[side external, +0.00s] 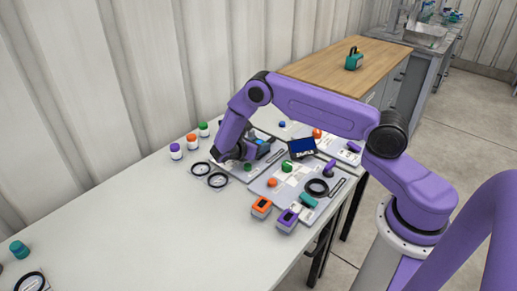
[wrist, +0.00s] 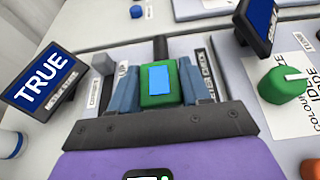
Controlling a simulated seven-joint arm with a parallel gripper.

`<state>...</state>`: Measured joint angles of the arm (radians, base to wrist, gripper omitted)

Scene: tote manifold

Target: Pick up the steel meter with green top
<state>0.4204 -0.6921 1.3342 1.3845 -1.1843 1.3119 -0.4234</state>
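A meter with a green top and a bright blue screen (wrist: 158,88) sits straight ahead in the wrist view, between the two blue-grey fingers of my gripper (wrist: 160,92). The fingers stand apart, one on each side of the green top. I cannot tell whether they press on it or only flank it. In the side external view my gripper (side external: 235,152) is low over the table, and the blue screen of a device (side external: 262,142) shows just right of it. The lower part of the meter is hidden.
A dark display reading TRUE (wrist: 45,78) stands at left in the wrist view, and a green knob (wrist: 282,85) at right. The left of the white table (side external: 130,215) is mostly clear.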

